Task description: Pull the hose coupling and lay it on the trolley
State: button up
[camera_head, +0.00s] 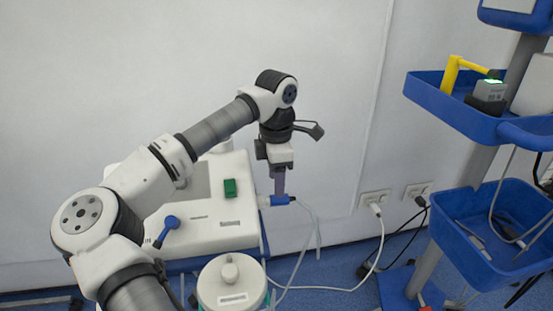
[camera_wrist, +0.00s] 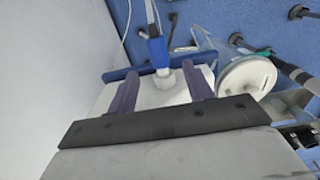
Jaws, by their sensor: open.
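The hose coupling is a small blue piece (camera_head: 282,200) at the right side of the white machine (camera_head: 215,235). In the wrist view the blue coupling (camera_wrist: 158,50) sits at the end of a pale round port (camera_wrist: 165,78), with a light hose running from its far end. My gripper (camera_head: 279,192) points down directly over the coupling in the head view. In the wrist view my gripper (camera_wrist: 163,80) is open, its two purple fingers apart on either side of the port, with the coupling just beyond the tips. Contact cannot be told. The trolley (camera_head: 455,115) stands at the right with blue trays.
The trolley's upper tray holds a yellow bent piece (camera_head: 450,75) and a grey device (camera_head: 490,90); its lower tray (camera_head: 475,235) holds cables. A white-lidded canister (camera_head: 232,285) stands in front of the machine. Hoses and cables hang toward the wall sockets (camera_head: 375,198).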

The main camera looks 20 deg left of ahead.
aim_at(286, 195)
jog(key=shift+f, duration=2.8)
jog(key=shift+c, duration=0.3)
grip_shut()
jog(key=shift+r+b, duration=0.15)
jog(key=shift+b, duration=0.15)
jog(key=shift+w+d, duration=0.45)
jog(key=shift+d, duration=0.2)
jog(key=shift+w+d, duration=0.15)
jog(key=shift+d, duration=0.05)
jog(key=shift+w+d, duration=0.1)
jog(key=shift+d, duration=0.05)
jog(key=shift+w+d, duration=0.25)
jog(key=shift+d, duration=0.1)
